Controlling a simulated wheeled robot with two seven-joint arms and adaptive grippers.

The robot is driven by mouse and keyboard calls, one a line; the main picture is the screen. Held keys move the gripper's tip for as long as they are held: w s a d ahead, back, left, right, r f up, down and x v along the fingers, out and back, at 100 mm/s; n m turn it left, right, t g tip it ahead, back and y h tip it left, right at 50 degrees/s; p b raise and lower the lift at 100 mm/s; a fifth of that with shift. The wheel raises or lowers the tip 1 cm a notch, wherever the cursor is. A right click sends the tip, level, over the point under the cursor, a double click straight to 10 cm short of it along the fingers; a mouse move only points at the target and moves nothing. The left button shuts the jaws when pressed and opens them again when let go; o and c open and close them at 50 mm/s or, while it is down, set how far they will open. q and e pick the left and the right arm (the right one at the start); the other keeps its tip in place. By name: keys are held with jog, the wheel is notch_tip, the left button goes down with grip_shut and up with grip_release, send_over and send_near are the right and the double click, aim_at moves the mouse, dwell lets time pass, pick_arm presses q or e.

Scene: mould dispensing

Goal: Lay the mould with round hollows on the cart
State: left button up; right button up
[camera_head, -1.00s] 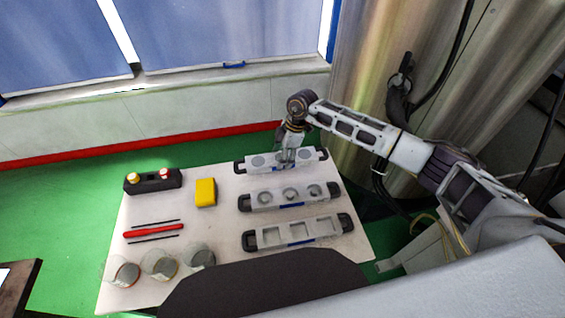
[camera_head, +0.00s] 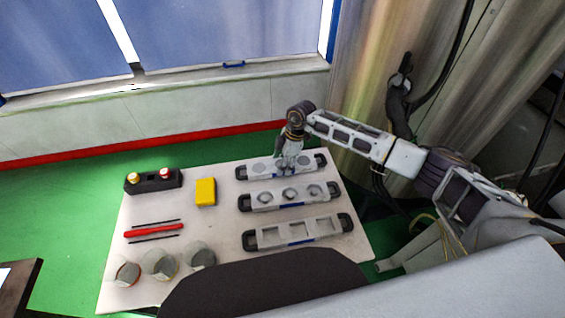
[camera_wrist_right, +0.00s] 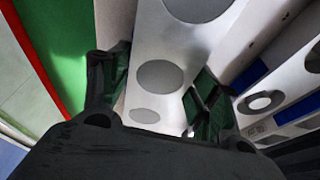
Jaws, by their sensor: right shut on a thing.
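The far mould (camera_head: 312,163) is a pale bar with dark end handles and shallow round grey hollows; it lies at or just above the far side of the cart top (camera_head: 220,262). My right gripper (camera_head: 287,168) is over its middle, shut on it. In the right wrist view the mould (camera_wrist_right: 190,45) runs between the two dark fingers of the right gripper (camera_wrist_right: 156,90). A gap under the mould cannot be made out. The middle mould (camera_head: 262,198) also has round openings, looking deeper. My left gripper is not in view.
The near mould (camera_head: 270,237) has square hollows. A yellow block (camera_head: 205,192), a black box with buttons (camera_head: 155,183), red and black rods (camera_head: 153,231) and several glass beakers (camera_head: 160,265) stand on the left part.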

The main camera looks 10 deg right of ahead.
jog(key=o, duration=1.7)
jog(key=v, duration=1.2)
jog(key=shift+r+b, duration=0.1)
jog(key=shift+b, duration=0.2)
jog(key=shift+s, duration=0.1)
